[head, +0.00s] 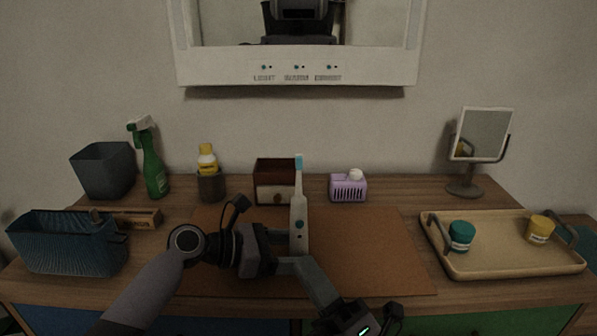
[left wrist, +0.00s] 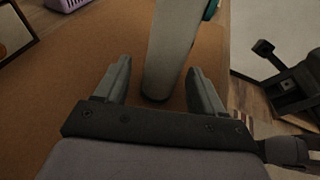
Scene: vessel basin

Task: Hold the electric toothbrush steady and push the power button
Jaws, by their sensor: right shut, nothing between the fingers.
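The white electric toothbrush (head: 300,207) stands upright on the brown mat, with a light blue head on top and a teal power button (head: 299,224) on its front. My left gripper (head: 276,240) is at the lower left of its handle in the head view. In the left wrist view the left fingers (left wrist: 160,85) are open, one on each side of the toothbrush handle (left wrist: 170,50), with gaps showing. My right gripper (head: 287,264) is shut and empty, low in front of the toothbrush base. The arms hide part of the handle's bottom.
The brown mat (head: 385,255) is clear on the right. A tray (head: 490,265) with two jars is at right; a blue basket (head: 65,248) is at left.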

